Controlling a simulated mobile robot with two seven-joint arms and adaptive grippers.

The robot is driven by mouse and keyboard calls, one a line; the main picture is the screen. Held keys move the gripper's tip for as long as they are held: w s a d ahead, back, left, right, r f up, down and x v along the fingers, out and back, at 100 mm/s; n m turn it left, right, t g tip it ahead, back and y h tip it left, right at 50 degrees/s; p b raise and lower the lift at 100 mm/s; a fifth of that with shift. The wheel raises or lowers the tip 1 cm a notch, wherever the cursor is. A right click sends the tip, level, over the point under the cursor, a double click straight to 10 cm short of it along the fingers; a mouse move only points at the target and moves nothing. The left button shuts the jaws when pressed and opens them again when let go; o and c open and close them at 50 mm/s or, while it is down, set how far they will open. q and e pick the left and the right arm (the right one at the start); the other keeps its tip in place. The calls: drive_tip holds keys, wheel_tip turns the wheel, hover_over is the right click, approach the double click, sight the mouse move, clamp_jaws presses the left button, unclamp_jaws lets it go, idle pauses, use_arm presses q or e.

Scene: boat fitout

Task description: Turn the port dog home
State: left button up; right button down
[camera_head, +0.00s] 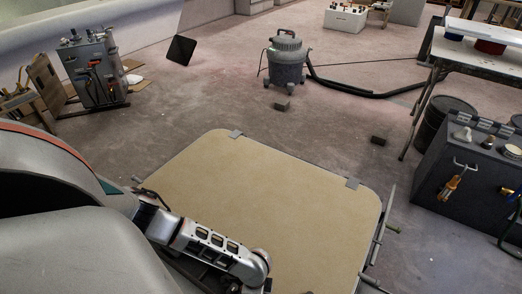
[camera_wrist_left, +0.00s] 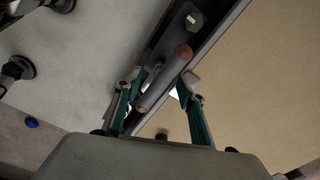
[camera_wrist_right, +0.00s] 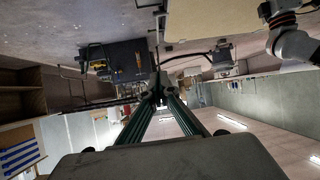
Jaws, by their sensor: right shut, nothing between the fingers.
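The tan hatch panel (camera_head: 270,190) with rounded corners lies in front of me in the head view. In the left wrist view, a grey rod-like dog handle (camera_wrist_left: 165,78) with a brownish end lies along the dark frame beside the panel (camera_wrist_left: 260,70). My left gripper (camera_wrist_left: 160,88) is open, its green fingers on either side of the handle; I cannot tell whether they touch it. A hex bolt head (camera_wrist_left: 194,19) sits on the frame farther up. My right gripper (camera_wrist_right: 160,96) is shut and empty in the right wrist view. The fingertips of both grippers are hidden in the head view.
A dark box with tools (camera_head: 470,170) and a work table (camera_head: 475,55) stand at right, a vacuum (camera_head: 286,62) behind.

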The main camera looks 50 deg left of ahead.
use_arm(q)
wheel_tip(320, 180, down, 2)
drive_tip(key=shift+s+b, duration=0.15)
drive_tip(key=shift+b, duration=0.15)
drive_tip(key=shift+w, duration=0.2)
clamp_jaws()
use_arm(e)
drive_tip(key=shift+w+a+r, duration=0.3)
drive_tip(key=shift+a+r, duration=0.1)
drive_tip(key=shift+a, duration=0.05)
drive_tip(key=shift+r, duration=0.15)
